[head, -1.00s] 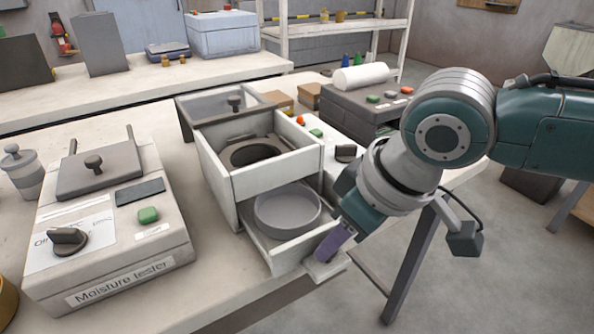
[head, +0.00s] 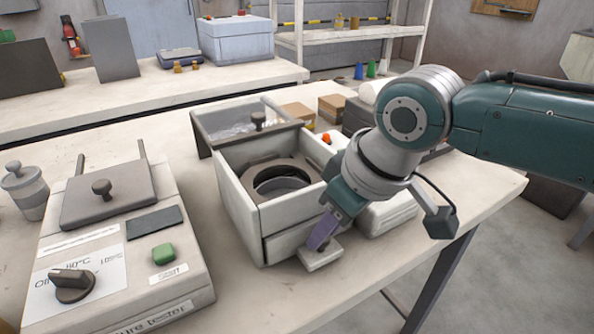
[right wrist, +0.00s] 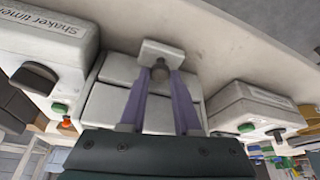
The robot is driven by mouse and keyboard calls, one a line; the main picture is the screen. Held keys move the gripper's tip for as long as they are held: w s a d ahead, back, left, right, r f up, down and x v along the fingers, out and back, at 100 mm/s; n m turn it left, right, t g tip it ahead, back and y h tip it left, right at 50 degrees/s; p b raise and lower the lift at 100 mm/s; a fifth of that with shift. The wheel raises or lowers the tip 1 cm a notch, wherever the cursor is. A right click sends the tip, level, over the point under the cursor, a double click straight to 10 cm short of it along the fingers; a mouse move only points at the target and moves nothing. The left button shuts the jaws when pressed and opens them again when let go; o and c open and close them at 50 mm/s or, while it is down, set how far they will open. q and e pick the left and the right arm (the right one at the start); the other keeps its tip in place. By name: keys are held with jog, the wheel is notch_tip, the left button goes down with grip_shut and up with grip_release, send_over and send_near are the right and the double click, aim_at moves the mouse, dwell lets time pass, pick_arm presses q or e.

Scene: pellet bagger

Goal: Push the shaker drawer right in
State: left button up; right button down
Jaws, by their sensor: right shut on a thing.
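The shaker (head: 238,205) is a pale box on the bench with a round ring in its open top. Its lower drawer (head: 284,242) shows as a front panel that looks about flush with the box, with no gap that I can make out. The pan inside is hidden. A pale handle plate (head: 321,258) with a knob sticks out from the drawer front. My right gripper (head: 318,240) is shut on this handle, its purple fingers on either side of the knob (right wrist: 160,70) in the right wrist view. My left gripper is not in view.
The moisture tester (head: 120,240) stands left of the shaker. A lid-like tray (head: 232,122) sits behind it, and a pale control box (head: 388,212) stands close on the right. The bench's front edge is near; bare bench lies in front of the shaker.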

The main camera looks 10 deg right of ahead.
jog(key=shift+w, duration=0.1)
jog(key=c, duration=0.8)
grip_release()
jog(key=shift+c, duration=0.2)
jog(key=shift+o, duration=1.1)
jog(key=shift+r, duration=0.15)
jog(key=shift+d+r, duration=0.1)
jog(key=shift+r, duration=0.2)
jog(key=p+v, duration=0.2)
jog(key=v, duration=0.7)
jog(key=shift+s+p, duration=0.2)
jog(key=shift+p, duration=0.15)
